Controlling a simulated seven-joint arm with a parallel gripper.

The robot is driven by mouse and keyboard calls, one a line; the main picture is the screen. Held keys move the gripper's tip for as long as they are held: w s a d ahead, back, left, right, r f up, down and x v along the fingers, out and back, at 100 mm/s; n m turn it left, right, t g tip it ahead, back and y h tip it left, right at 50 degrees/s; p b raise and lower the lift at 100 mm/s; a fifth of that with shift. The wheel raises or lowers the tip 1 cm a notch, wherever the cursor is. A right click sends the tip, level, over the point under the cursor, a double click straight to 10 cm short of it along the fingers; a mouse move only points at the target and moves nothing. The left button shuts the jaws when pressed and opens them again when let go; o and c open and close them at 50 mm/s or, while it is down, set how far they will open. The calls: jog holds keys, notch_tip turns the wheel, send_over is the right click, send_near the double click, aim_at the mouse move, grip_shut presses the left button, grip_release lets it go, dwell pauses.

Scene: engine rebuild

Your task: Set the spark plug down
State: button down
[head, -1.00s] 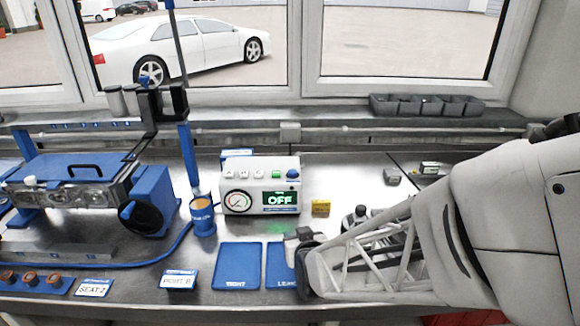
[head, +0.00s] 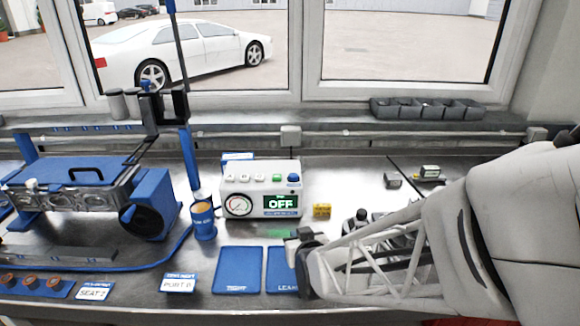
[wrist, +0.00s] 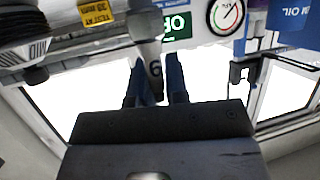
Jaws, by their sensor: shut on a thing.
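The spark plug (wrist: 154,62) is a pale, narrow piece held between the two blue fingers of my gripper (wrist: 155,85) in the wrist view. The fingers are shut on it; its far end is hard to make out against the bright background. In the head view my gripper (head: 299,250) is above the right-hand blue mat (head: 279,268), near its right edge. My arm covers part of that area, and I cannot make out the plug there. I cannot tell whether the plug touches anything beneath.
The left blue mat (head: 239,270) is bare. Behind the mats stands a white tester (head: 261,207) reading OFF, with a yellow block (head: 321,210) beside it. A blue cup (head: 203,218) is to the left. An engine block (head: 70,195) fills the left side.

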jog(key=shift+s+d+r, duration=0.1)
jog(key=shift+s+r, duration=0.1)
jog(key=shift+r, duration=0.45)
jog(key=shift+s+r, duration=0.15)
jog(key=shift+r, duration=0.45)
jog(key=s+d+r, duration=0.1)
jog(key=s+d, duration=0.3)
jog(key=s, duration=1)
jog(key=shift+s+r, duration=0.15)
jog(key=shift+s, duration=0.2)
jog(key=shift+w+r, duration=0.1)
jog(key=w+a+r+n+g+y, duration=0.15)
jog(key=w+a+r, duration=0.3)
jog(key=w, duration=0.65)
jog(key=w+a+r+n+y, duration=0.25)
jog(key=w+r, duration=0.35)
jog(key=w, duration=0.6)
jog(key=w+a+r+n+g+y, duration=0.1)
jog(key=w+a+r, duration=0.4)
jog(key=w, duration=0.6)
jog(key=w+f+n+g+y, duration=0.2)
jog(key=w+f, duration=0.3)
jog(key=w, duration=0.9)
jog(key=w+a+f+n+g+y, duration=0.1)
jog(key=w+f, duration=0.4)
jog(key=w, duration=0.9)
jog(key=shift+w+a+f+n+g+y, duration=0.15)
jog(key=shift+f+n+g+y, duration=0.4)
jog(key=shift+n+g, duration=0.8)
